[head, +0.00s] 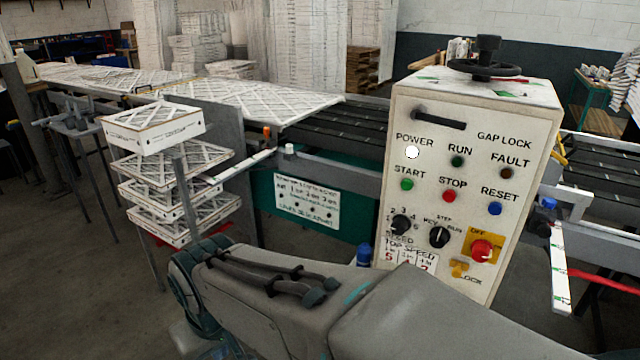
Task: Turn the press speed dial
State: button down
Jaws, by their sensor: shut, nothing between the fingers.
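The press control box (470,120) stands at the right, a cream panel with labelled lamps, buttons and knobs. The press speed dial (401,225) is a round black knob low on the panel's left side, with numbers around it and a partly legible SPEED label below. Its exact setting is too small to read. A similar black selector knob (439,237), marked KEY, STEP and RUN, sits just to its right. My grey arm crosses the foreground and covers the panel's lower edge. My gripper is not visible.
A red knob (481,250) on a yellow plate and a brass lock (459,268) sit right of the dials. A black handwheel (486,68) tops the box. Stacked filters (175,165) stand left. A conveyor (330,130) runs behind.

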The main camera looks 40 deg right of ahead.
aim_at(399, 224)
jog(key=z, duration=2.25)
